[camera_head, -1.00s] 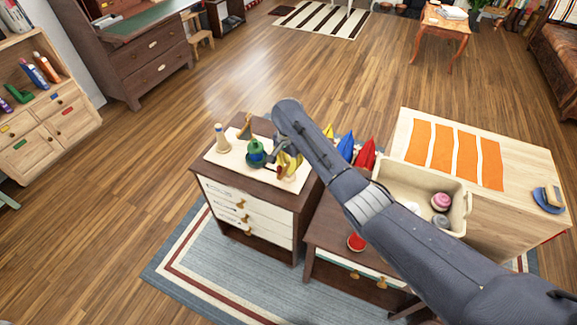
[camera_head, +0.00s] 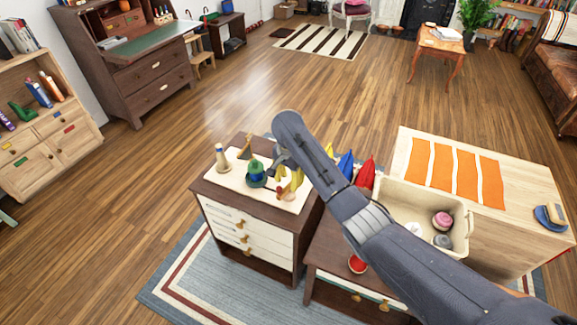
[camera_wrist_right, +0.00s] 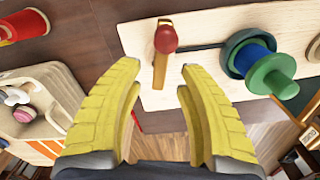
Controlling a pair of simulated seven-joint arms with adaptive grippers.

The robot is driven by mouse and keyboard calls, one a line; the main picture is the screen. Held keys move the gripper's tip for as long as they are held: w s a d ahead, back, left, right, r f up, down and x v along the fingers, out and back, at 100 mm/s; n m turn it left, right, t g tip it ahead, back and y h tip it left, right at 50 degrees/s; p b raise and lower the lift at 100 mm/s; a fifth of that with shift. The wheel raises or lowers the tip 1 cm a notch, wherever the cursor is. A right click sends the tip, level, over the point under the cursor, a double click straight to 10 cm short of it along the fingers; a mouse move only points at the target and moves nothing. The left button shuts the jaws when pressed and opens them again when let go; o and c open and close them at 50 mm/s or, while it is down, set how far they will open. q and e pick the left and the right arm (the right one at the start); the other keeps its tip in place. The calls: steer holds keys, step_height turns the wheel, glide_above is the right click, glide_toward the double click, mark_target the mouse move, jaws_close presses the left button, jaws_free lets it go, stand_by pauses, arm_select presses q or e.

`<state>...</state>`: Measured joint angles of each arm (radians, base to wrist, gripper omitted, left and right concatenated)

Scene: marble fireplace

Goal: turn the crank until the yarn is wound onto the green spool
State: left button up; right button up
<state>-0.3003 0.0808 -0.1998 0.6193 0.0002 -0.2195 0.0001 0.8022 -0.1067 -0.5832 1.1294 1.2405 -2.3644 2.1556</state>
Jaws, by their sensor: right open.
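The winder is a pale board (camera_head: 226,176) on a dark drawer cabinet. The green spool (camera_head: 256,171) stands on it; the right wrist view shows a green end (camera_wrist_right: 274,79) beside a blue cylinder (camera_wrist_right: 252,62) and a dark green disc. I cannot tell the yarn for certain. The crank has a red knob (camera_head: 282,189), which also shows in the wrist view (camera_wrist_right: 165,38), on a wooden arm (camera_wrist_right: 160,70). My right gripper (camera_wrist_right: 158,80) is open, its yellow fingers apart around the crank's near end in that view, contact unclear. My left gripper is out of view.
A wooden peg (camera_head: 221,158) stands at the board's left. Blue and red cones (camera_head: 366,173) stand right of my arm. A cream bin (camera_head: 394,194) with round items sits farther right, beside a pale wooden top with orange strips (camera_head: 442,168).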

mark_target(289, 185)
step_height(289, 185, up, 9)
stand_by(0.5)
steer(key=shift+d+f, duration=0.1)
stand_by(0.4)
